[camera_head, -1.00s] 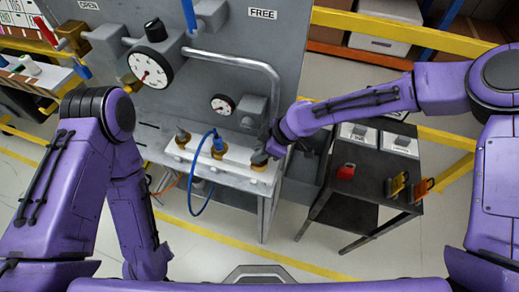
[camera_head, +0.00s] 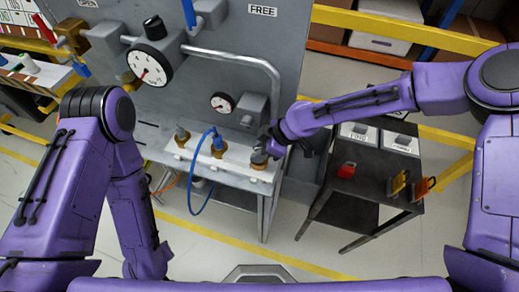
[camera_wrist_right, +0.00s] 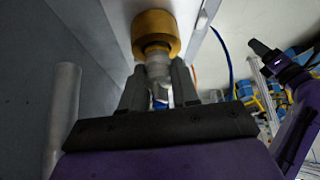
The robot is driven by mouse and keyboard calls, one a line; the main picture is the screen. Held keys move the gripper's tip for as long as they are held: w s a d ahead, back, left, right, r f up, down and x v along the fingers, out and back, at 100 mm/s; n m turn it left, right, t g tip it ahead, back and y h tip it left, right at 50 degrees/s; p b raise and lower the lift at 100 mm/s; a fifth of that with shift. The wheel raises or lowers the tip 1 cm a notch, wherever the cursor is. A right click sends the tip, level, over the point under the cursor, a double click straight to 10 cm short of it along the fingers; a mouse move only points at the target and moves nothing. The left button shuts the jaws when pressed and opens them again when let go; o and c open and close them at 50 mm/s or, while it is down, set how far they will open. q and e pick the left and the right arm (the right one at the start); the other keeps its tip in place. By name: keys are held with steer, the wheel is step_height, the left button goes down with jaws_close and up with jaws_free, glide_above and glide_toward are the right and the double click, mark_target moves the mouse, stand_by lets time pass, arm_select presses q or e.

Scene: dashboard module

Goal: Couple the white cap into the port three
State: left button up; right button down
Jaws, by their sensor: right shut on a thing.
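The white cap (camera_wrist_right: 160,92) shows in the right wrist view between the two fingers of my right gripper (camera_wrist_right: 158,95), which is shut on it. The cap is in line with a brass port (camera_wrist_right: 155,28) and meets it or nearly so; I cannot tell how deep it sits. In the head view my right gripper (camera_head: 265,150) is at the rightmost brass port (camera_head: 259,166) of the white ledge, and the cap is mostly hidden there. I cannot read a port number. My left gripper (camera_wrist_right: 275,60) shows small and dark at the right of the wrist view.
A blue hose is fitted at the middle port (camera_head: 218,150), and another fitting stands at the left port (camera_head: 181,137). A bent grey pipe (camera_head: 277,85) rises behind my right gripper. A black side table (camera_head: 365,190) holds red, yellow and orange pieces.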

steer(key=shift+f, duration=0.3)
stand_by(0.5)
steer(key=c, duration=0.8)
jaws_free()
steer(key=shift+r, duration=0.1)
steer(key=b+v, duration=0.1)
steer(key=v, duration=0.9)
steer(key=shift+d+r+b, duration=0.1)
steer(key=shift+r+b, duration=0.05)
steer(key=shift+b, duration=0.25)
steer(key=shift+s, duration=0.1)
